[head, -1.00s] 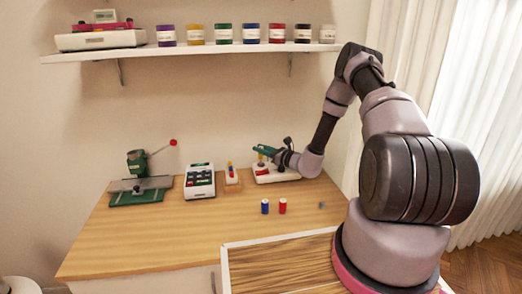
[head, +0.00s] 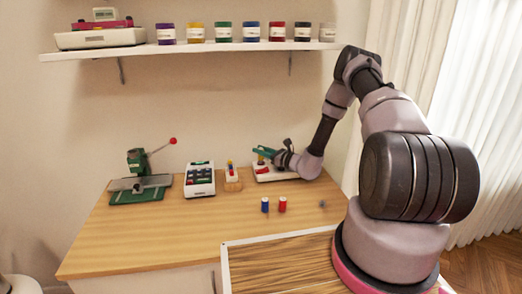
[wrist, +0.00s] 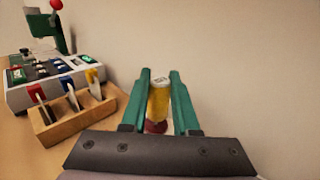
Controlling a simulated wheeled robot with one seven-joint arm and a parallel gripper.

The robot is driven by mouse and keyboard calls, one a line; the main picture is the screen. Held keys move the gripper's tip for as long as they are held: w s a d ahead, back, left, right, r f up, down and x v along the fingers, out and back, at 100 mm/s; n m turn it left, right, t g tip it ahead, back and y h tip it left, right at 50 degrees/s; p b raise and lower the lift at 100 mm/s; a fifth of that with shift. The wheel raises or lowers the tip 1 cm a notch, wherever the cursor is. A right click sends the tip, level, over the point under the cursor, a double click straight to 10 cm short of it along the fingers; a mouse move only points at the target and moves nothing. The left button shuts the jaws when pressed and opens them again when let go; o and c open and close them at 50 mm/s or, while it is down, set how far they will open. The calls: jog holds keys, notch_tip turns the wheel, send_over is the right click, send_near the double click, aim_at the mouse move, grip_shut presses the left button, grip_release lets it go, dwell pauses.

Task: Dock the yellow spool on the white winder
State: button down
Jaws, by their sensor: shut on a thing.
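The yellow spool (wrist: 158,98) with a pale top stands between the two green fingers of my gripper (wrist: 160,80) in the wrist view. The fingers are shut on it from both sides. A dark red piece (wrist: 157,127) shows right under the spool, partly hidden by the gripper's mount. The white winder (head: 264,177) is at the back right of the table in the head view. My gripper also shows there (head: 264,152), over the winder's left part. I cannot tell whether the spool is seated or just above it.
A wooden holder (wrist: 75,120) with coloured tabs stands left of the gripper, with a white button box (head: 200,180) and a green lever press (head: 140,185) further left. Blue (head: 265,205) and red (head: 283,204) spools and a small grey piece (head: 322,204) stand nearer the front. The front left table is clear.

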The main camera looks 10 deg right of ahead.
jog(key=shift+f, duration=0.15)
jog(key=c, duration=0.9)
grip_release()
jog(key=shift+c, duration=0.2)
jog(key=shift+d, duration=0.1)
jog(key=shift+v, duration=5.45)
jog(key=shift+s, duration=0.1)
